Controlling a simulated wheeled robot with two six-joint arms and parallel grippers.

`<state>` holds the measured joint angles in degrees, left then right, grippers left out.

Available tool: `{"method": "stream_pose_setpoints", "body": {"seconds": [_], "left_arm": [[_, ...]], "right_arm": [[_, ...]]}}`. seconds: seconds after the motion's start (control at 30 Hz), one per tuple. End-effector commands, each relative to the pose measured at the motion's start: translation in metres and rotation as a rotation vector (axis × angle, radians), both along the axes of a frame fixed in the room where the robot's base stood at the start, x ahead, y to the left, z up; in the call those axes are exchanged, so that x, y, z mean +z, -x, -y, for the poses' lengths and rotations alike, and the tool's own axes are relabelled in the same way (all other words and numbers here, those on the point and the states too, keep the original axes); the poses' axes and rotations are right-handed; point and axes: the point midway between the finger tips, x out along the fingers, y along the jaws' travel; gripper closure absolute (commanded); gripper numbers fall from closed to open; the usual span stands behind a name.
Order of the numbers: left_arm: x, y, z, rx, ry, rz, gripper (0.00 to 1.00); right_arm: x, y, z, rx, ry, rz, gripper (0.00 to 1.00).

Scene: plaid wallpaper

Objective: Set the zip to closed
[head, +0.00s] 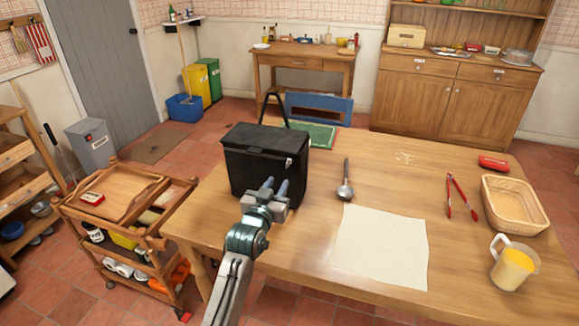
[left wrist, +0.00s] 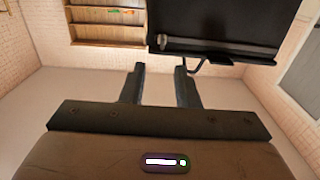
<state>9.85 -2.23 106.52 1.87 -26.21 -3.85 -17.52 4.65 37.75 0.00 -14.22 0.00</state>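A black box-shaped bag (head: 262,150) with a raised handle (head: 280,98) stands on the near left part of the wooden table. A small pale tab (head: 289,161), perhaps the zip pull, shows near the top right of its front face. My left gripper (head: 275,185) is in front of the bag, below the tab, with its fingers apart and nothing visible between them. In the left wrist view the bag (left wrist: 235,47) is at the top, beyond the open fingers (left wrist: 162,86). A grey strip runs along it there. Whether the zip is open I cannot tell. My right gripper is not in view.
On the table (head: 310,245) are a ladle (head: 345,183), a pale cloth (head: 380,247), red tongs (head: 462,196), a wicker basket (head: 515,207), a yellow-filled jug (head: 513,266) and a red item (head: 493,162). A wooden trolley (head: 128,215) stands to the left.

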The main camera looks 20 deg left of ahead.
Motion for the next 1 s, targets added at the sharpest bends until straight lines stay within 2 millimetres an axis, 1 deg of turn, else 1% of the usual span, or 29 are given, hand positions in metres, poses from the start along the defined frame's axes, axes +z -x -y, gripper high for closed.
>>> {"method": "stream_pose_setpoints", "body": {"seconds": [0.3,0.4,0.5,0.7,0.97,1.0], "left_arm": [[0.002,-0.059,0.001,0.0,0.0,-0.003,0.72],[0.001,-0.074,0.001,0.0,0.0,-0.003,0.72],[0.0,-0.085,0.001,0.0,0.0,-0.004,0.72],[-0.001,-0.095,0.001,0.0,0.0,-0.004,0.72],[-0.001,-0.096,0.002,0.0,0.0,-0.004,0.72],[-0.001,-0.096,0.002,0.0,0.0,-0.004,0.8]], "right_arm": [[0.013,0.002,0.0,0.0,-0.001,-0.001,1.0],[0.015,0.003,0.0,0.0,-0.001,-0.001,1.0],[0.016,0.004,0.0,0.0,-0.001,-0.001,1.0],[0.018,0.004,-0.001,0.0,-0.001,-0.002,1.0],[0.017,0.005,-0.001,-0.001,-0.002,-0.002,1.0],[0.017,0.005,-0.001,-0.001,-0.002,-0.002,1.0]]}}
